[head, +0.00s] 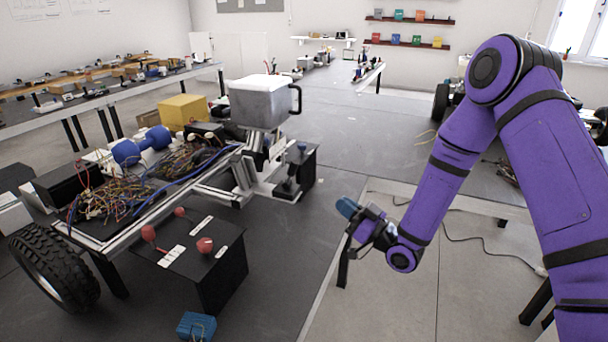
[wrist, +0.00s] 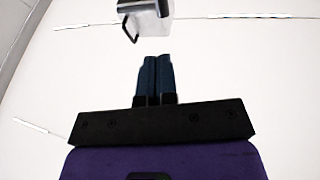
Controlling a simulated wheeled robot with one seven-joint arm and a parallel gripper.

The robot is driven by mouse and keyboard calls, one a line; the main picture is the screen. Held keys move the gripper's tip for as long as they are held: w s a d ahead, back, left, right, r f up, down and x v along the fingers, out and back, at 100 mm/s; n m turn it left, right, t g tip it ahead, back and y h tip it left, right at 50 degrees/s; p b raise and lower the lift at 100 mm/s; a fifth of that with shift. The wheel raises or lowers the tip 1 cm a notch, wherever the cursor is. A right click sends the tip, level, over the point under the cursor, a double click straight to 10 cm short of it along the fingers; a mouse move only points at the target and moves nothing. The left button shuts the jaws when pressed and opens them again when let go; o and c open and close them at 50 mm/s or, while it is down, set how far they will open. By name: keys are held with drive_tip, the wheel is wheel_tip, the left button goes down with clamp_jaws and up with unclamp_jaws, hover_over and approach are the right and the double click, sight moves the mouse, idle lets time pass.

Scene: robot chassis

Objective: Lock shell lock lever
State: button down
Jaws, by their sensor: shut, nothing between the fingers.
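A black control box (head: 195,258) on the chassis front carries red-knobbed levers: one at the left (head: 148,232), one behind it (head: 180,211), and one at the right (head: 205,245). White labels lie beside them, too small to read, so I cannot tell which is the shell lock lever. Another dark upright lever (head: 294,160) stands on a black block beside the grey box. My gripper (head: 347,207) is in the air to the right of the chassis, apart from all levers. In the wrist view its blue fingers (wrist: 157,78) are together and empty.
A grey box with a black handle (head: 262,103) sits high on the chassis; it also shows in the wrist view (wrist: 149,17).

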sight(296, 166)
idle(0.4)
drive_tip(key=x, duration=1.4)
drive_tip(key=shift+r, duration=0.15)
drive_tip(key=a+r+g+h, duration=0.1)
drive_tip(key=a+r+n+g+h, duration=0.1)
drive_tip(key=h, duration=0.1)
drive_tip(key=shift+w+a+g, duration=0.2)
drive_tip(key=shift+w+g, duration=0.2)
drive_tip(key=shift+w+a+r+n+g+h, duration=0.15)
drive_tip(key=shift+a+n+g+h, duration=0.35)
drive_tip(key=shift+h, duration=0.6)
drive_tip(key=shift+w+a, duration=0.15)
drive_tip(key=shift+a, duration=0.25)
drive_tip(key=shift+a+r, duration=0.1)
drive_tip(key=shift+a, duration=0.05)
